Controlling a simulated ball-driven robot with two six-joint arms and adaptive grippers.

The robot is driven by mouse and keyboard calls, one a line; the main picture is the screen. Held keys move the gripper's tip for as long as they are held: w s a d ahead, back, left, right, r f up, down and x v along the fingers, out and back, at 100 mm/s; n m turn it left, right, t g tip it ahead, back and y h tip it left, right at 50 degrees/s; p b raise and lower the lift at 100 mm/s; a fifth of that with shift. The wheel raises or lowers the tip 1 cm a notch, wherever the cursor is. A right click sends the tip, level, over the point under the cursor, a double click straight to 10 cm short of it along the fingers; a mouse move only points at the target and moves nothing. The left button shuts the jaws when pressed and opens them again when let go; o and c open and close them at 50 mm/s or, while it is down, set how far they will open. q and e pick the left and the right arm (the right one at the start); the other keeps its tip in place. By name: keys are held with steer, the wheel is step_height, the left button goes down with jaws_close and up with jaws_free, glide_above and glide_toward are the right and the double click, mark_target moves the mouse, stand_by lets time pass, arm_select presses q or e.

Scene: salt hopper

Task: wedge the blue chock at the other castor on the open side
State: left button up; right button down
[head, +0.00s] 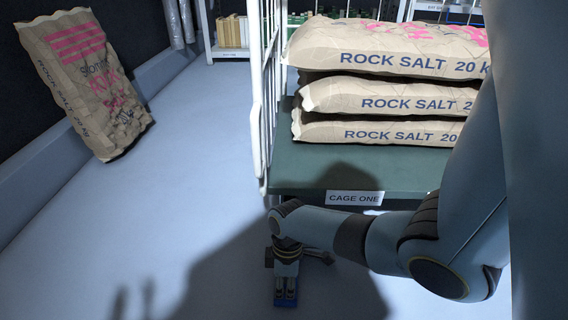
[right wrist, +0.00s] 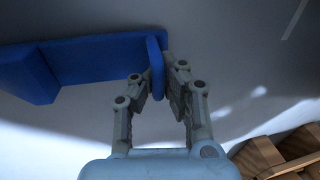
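The cage trolley (head: 300,178), labelled CAGE ONE, has a green deck and white side bars. My right gripper (head: 286,291) points down at the floor just in front of its near left corner. In the right wrist view my right gripper (right wrist: 163,72) has its fingers on both sides of the upright blue fin of the blue chock (right wrist: 92,60) and appears closed on it. No castor can be made out clearly. My left gripper is not in view.
Three salt sacks (head: 390,100) are stacked on the deck. Another sack (head: 85,85) leans at the left wall. A shelf with boxes (head: 230,52) stands at the back. The floor left of the cage is clear. Brown wooden slats (right wrist: 275,155) show at the wrist view's lower right.

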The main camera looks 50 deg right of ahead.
steer(key=shift+w+d, duration=0.15)
steer(key=shift+w+d+f, duration=0.2)
steer(key=shift+w+d, duration=0.3)
steer(key=shift+d, duration=0.1)
stand_by(0.5)
steer(key=shift+w+d+f, duration=0.15)
steer(key=shift+w+d, duration=0.6)
steer(key=shift+d, duration=0.1)
steer(key=c, duration=2)
jaws_free()
steer(key=o, duration=0.5)
steer(key=shift+c, duration=0.2)
steer(key=shift+o, duration=0.5)
steer(key=shift+s, duration=0.1)
steer(key=shift+a, duration=0.1)
